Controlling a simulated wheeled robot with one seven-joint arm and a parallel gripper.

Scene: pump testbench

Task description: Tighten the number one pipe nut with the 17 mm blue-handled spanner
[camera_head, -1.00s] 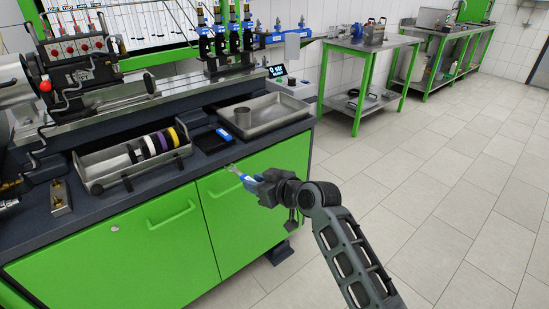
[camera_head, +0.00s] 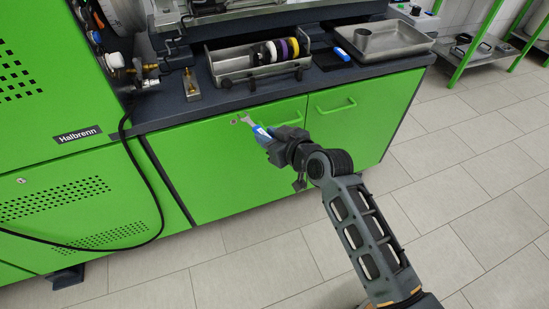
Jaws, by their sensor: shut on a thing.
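My gripper (camera_head: 271,138) is shut on the blue-handled spanner (camera_head: 260,131). The spanner's metal open end points up and left, in front of the green cabinet doors and below the worktop edge. The size marking on the spanner cannot be read. The number one pipe nut cannot be made out in this view; the upper part of the bench machine is cut off at the top.
A metal tray of coloured tape rolls (camera_head: 258,62), a blue item on a dark mat (camera_head: 342,53) and a shallow steel tray (camera_head: 400,42) lie on the worktop. A brass fitting on a plate (camera_head: 191,86) stands further left. A black cable (camera_head: 158,195) hangs before the green Halbrenn cabinet (camera_head: 60,180).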

